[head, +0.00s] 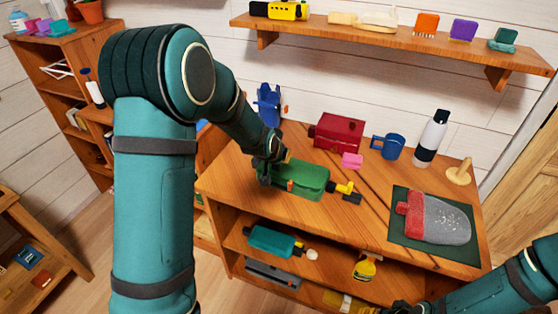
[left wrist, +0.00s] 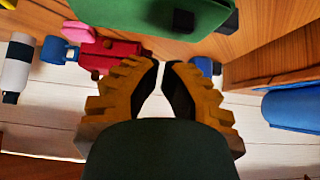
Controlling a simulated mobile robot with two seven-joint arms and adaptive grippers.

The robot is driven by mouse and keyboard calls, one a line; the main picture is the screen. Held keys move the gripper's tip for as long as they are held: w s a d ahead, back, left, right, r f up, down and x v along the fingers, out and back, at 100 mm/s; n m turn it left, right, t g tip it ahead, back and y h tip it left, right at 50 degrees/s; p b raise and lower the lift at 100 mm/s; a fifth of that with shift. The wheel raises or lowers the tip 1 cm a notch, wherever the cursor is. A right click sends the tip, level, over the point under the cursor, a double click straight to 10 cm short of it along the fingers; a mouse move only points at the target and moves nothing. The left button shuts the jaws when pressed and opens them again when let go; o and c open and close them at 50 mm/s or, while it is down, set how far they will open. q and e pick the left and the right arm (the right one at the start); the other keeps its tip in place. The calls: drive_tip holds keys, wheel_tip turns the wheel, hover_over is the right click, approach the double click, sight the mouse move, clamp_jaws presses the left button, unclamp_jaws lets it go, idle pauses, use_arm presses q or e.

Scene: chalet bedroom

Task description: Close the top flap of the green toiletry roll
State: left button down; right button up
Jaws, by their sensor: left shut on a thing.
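The green toiletry roll (head: 308,181) lies on the wooden table, with a yellow and black piece (head: 346,190) at its right end. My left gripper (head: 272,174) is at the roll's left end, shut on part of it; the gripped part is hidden. In the left wrist view the fingers (left wrist: 163,66) are close together at the tips, and the green roll (left wrist: 150,15) shows just beyond them. The flap cannot be told apart from the body. My right arm comes in at the lower right; its gripper (head: 395,308) is partly cut off at the bottom edge.
A red box (head: 337,131), pink block (head: 352,160), blue mug (head: 388,146) and white bottle (head: 431,138) stand behind the roll. A grey and red pouch (head: 440,218) lies on a dark mat (head: 400,236) at right. A teal item (head: 270,241) sits on the shelf below.

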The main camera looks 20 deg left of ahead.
use_arm(q)
drive_tip(key=s+f, duration=0.3)
drive_tip(key=s, duration=0.6)
drive_tip(key=shift+d+f, duration=0.25)
drive_tip(key=shift+f, duration=0.15)
drive_tip(key=s+d+f+n+g+h, duration=0.1)
drive_tip(key=s+d+f+g+h, duration=0.3)
drive_tip(key=s+d+f, duration=1.2)
drive_tip(key=s+d+g, duration=0.1)
drive_tip(key=d+g, duration=0.1)
drive_tip(key=shift+s+f+g+h, duration=0.15)
drive_tip(key=shift+s+g+h, duration=0.15)
drive_tip(key=shift+s, duration=0.1)
